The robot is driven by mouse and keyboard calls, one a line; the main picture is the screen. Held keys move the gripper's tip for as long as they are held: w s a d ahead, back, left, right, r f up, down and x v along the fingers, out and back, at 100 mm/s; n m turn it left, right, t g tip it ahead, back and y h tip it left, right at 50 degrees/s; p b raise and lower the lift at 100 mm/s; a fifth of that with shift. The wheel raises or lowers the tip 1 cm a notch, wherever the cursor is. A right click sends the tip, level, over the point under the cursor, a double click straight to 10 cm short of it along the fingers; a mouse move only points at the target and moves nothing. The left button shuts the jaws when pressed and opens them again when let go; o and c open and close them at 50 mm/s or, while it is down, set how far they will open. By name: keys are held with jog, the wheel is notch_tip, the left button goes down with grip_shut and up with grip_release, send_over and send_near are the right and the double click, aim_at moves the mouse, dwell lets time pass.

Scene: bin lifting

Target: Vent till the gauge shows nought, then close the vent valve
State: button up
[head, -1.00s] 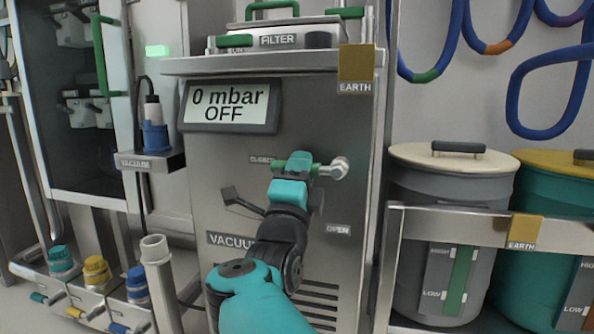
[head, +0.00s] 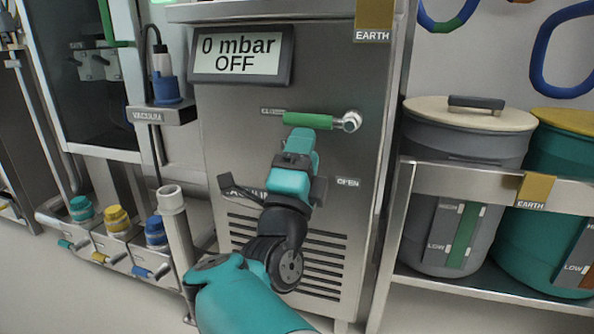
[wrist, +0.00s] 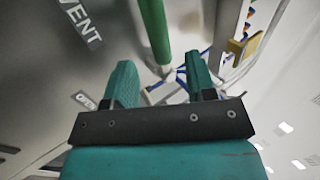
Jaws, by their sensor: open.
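The display (head: 240,54) on the steel cabinet reads "0 mbar OFF". The vent valve's green handle (head: 308,119) lies level, pointing left from its metal pivot (head: 351,121) towards the label at its left end, which is partly legible as closed. The "OPEN" label (head: 347,182) sits lower, below the pivot. In the wrist view my gripper (wrist: 160,75) is open and empty, with the green handle (wrist: 154,28) beyond the gap between the fingers. I cannot tell their exact distance.
A black lever (head: 238,187) sticks out left of my wrist, near a partly covered label. An open upright pipe (head: 172,199) stands at the cabinet's lower left. A steel rack (head: 462,179) with lidded bins is on the right.

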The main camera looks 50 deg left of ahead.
jog(key=b+v, duration=0.5)
jog(key=b, duration=0.1)
jog(key=shift+s+d+f, duration=0.1)
jog(key=shift+s, duration=0.05)
dwell(0.3)
